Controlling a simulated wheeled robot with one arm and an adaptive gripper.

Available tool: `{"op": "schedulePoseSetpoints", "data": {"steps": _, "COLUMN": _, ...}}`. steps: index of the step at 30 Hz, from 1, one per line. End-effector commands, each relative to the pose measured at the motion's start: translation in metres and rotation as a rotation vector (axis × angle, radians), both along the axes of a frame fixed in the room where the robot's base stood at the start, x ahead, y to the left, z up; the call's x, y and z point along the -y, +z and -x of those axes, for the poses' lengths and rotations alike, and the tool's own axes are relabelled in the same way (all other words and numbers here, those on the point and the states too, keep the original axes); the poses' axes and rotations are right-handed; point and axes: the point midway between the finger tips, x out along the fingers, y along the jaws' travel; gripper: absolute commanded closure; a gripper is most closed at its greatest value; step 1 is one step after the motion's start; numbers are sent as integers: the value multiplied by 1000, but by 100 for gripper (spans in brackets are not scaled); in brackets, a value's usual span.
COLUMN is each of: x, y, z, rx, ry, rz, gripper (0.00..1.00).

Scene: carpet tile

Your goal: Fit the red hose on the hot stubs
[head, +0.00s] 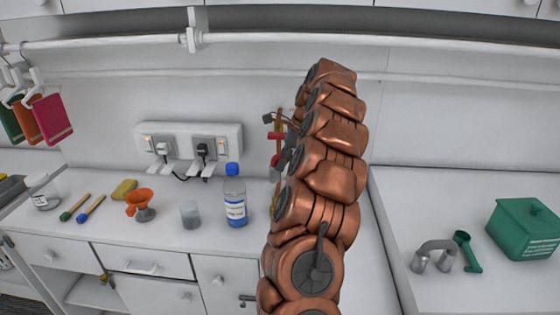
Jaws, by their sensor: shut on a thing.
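My copper-coloured arm rises through the middle of the head view and hides most of what is behind it. Dark grey parts of my gripper (281,160) show at the arm's left edge, in front of the back wall. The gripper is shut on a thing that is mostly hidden. A small red piece (275,135), which looks like part of the red hose, shows there next to a thin brownish upright strip (279,117). I cannot make out the hot stubs, nor whether the hose touches anything.
Left counter: a blue-capped bottle (235,200), a grey cup (190,214), an orange funnel (141,200), a sponge (124,189), two brushes (84,208). Right worktop: a grey bent pipe (437,247), a green scoop (467,252), a green box (523,228). A rail (110,42) crosses above.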

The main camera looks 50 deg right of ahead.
Motion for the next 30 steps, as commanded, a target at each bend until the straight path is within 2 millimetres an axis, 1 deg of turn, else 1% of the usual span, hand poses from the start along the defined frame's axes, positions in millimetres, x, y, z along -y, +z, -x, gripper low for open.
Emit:
{"op": "schedulePoseSetpoints", "data": {"steps": 3, "x": -1, "y": 1, "z": -1, "rx": 0, "ry": -2, "rz": 0, "gripper": 100}}
{"op": "schedulePoseSetpoints", "data": {"steps": 11, "x": -2, "y": -11, "z": -2, "rx": 0, "ry": -1, "rz": 0, "gripper": 100}}
{"op": "schedulePoseSetpoints", "data": {"steps": 24, "x": -3, "y": -46, "z": -2, "rx": -2, "ry": 1, "rz": -2, "gripper": 100}}
{"op": "schedulePoseSetpoints", "data": {"steps": 30, "x": -2, "y": -56, "z": -2, "rx": -1, "ry": 1, "rz": -1, "gripper": 100}}
